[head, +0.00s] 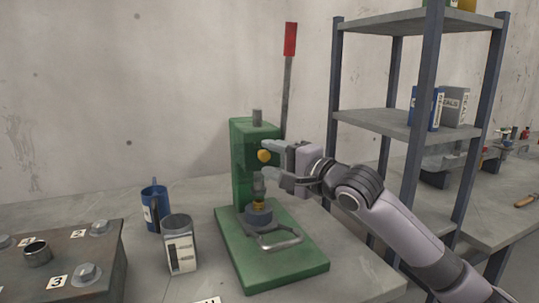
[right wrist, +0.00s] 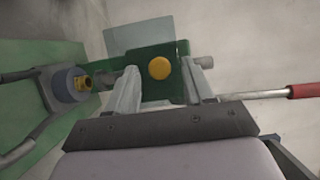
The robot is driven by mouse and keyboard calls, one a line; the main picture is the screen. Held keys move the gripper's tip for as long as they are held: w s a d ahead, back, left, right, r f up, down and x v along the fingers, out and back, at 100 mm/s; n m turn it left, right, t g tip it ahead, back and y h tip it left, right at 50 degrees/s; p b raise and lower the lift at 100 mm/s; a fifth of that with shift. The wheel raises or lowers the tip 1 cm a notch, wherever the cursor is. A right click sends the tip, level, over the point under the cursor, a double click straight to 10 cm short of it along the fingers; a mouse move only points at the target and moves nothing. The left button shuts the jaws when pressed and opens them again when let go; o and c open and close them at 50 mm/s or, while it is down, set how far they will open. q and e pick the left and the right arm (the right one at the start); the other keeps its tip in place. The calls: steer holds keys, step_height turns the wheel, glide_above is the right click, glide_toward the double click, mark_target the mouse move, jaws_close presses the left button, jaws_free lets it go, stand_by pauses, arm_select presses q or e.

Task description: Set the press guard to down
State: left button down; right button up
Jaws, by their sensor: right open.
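The green press (head: 250,150) stands upright on its green base plate (head: 285,272). A round yellow knob (head: 264,156) sits on the front of its head; it also shows in the right wrist view (right wrist: 159,68). A clear pane (right wrist: 140,33), which looks like the press guard, sticks out beside the head in the right wrist view; I cannot make it out in the head view. My right gripper (head: 266,159) is open at the press head, with its fingers on either side of the knob. Whether they touch it I cannot tell. My left gripper is out of view.
The press lever (head: 286,90) with a red grip rises behind the head. A metal loop handle (head: 280,241) lies over the base by a blue-grey round part (head: 258,215). A blue mug (head: 155,208) and a grey cup (head: 179,244) stand left. A shelf rack (head: 375,123) stands right.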

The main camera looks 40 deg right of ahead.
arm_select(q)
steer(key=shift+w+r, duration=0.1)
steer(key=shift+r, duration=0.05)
arm_select(e)
steer(key=shift+w+a, duration=0.1)
steer(key=shift+w, duration=0.55)
